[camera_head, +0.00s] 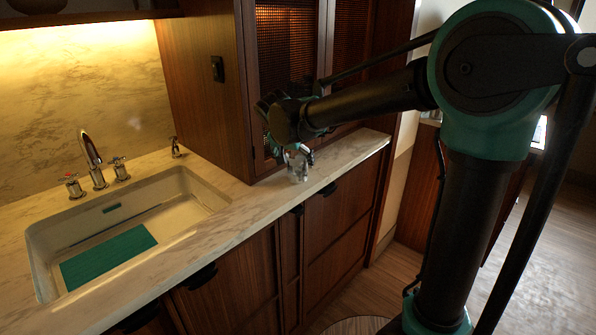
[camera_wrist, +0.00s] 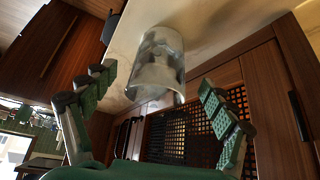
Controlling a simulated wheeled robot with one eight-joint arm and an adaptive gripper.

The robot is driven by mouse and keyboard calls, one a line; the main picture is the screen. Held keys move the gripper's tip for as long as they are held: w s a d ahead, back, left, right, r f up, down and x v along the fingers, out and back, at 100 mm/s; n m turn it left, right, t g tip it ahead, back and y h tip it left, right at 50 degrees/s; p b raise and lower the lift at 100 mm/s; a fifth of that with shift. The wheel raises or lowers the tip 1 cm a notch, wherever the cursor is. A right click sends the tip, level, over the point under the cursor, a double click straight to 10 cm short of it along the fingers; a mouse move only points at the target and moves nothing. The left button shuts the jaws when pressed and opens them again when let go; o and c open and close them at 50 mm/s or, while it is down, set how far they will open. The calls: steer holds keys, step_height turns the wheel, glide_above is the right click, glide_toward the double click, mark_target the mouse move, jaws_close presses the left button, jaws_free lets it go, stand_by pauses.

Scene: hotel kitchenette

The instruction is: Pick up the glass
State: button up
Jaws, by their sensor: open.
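The glass (camera_head: 297,168) is a clear tumbler standing on the marble counter near its right end, in front of the tall cabinet. In the wrist view the glass (camera_wrist: 158,68) shows at the upper middle, ahead of and between the two fingers. My gripper (camera_head: 296,154) is just above and beside the glass in the head view, and partly covers its upper part. In the wrist view my gripper (camera_wrist: 152,92) has its green padded fingers spread wide apart. Neither finger appears to touch the glass.
The marble counter (camera_head: 243,190) is clear around the glass. A sink (camera_head: 205,195) with a green mat (camera_head: 108,257) and a chrome faucet (camera_head: 91,160) lies to the left. A tall wooden cabinet with mesh doors (camera_head: 285,50) rises close behind the glass.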

mark_target(298, 169)
steer(key=shift+x, duration=3.1)
steer(key=shift+s, duration=0.1)
steer(key=c, duration=1.5)
